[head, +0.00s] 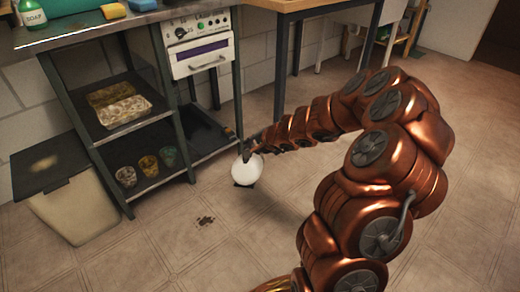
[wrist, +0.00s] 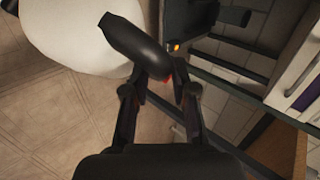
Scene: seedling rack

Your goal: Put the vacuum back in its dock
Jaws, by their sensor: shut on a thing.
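The vacuum (head: 246,169) has a round white body with a dark part below it, low by the front of the rack in the head view. In the wrist view its white body (wrist: 85,35) fills the upper left, and its black handle (wrist: 135,45) lies between my fingers. My gripper (wrist: 160,85) is shut on this handle; in the head view it (head: 247,150) is just above the white body. A black unit with an orange light, which looks like the dock (wrist: 188,18), is right beside the handle. I cannot tell whether the vacuum touches the floor or the dock.
The metal rack (head: 155,188) holds several glass cups and a patterned tray (head: 125,112). A lidded bin (head: 75,215) stands at left. A white-fronted unit (head: 203,58) is above the right bay. A dark stain (head: 206,221) marks the floor; open floor lies in front.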

